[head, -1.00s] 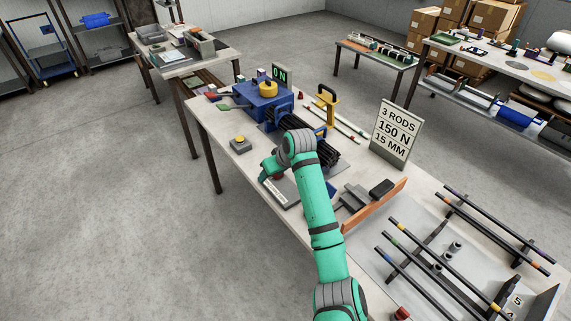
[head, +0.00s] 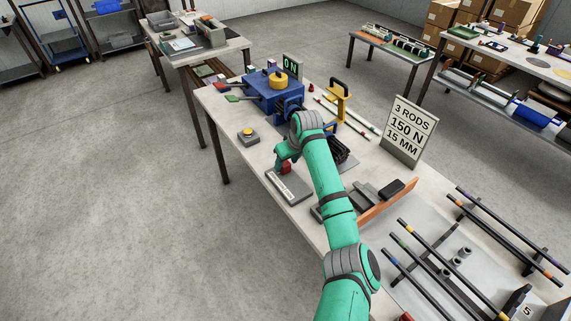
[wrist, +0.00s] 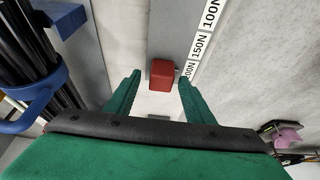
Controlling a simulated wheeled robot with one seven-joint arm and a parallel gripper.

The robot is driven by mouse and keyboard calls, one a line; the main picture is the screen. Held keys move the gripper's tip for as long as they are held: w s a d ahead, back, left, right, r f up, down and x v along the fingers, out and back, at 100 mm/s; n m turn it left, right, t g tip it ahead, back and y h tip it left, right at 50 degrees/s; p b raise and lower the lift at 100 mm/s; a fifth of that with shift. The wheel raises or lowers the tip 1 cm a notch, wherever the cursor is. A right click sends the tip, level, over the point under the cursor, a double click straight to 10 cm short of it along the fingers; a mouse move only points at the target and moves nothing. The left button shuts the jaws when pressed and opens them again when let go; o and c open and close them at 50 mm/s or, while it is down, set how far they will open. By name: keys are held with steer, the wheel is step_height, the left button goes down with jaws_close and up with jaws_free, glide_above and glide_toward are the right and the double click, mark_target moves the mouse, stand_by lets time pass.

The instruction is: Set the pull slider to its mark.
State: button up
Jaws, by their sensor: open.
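The pull slider, a red block (wrist: 162,73), sits on a grey track plate (wrist: 172,30) and lies between my fingertips in the wrist view. Its small pointer is near the 200N label, most of which shows; the 150N (wrist: 199,46) and 100N labels lie farther up the strip. My gripper (wrist: 160,78) is open, with one green finger on each side of the block; contact cannot be told. In the head view the slider (head: 285,169) shows partly, with my gripper (head: 283,160) over it at the grey plate (head: 289,188).
A sign (head: 407,130) reads 3 RODS, 150 N, 15 MM. A blue machine (head: 273,95) with a 0 N display stands behind my arm. Dark rods in a blue ring (wrist: 25,95) lie left in the wrist view.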

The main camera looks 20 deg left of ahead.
steer(key=shift+w+a+f, duration=0.25)
steer(key=shift+a+f, duration=0.35)
steer(key=shift+f, duration=0.3)
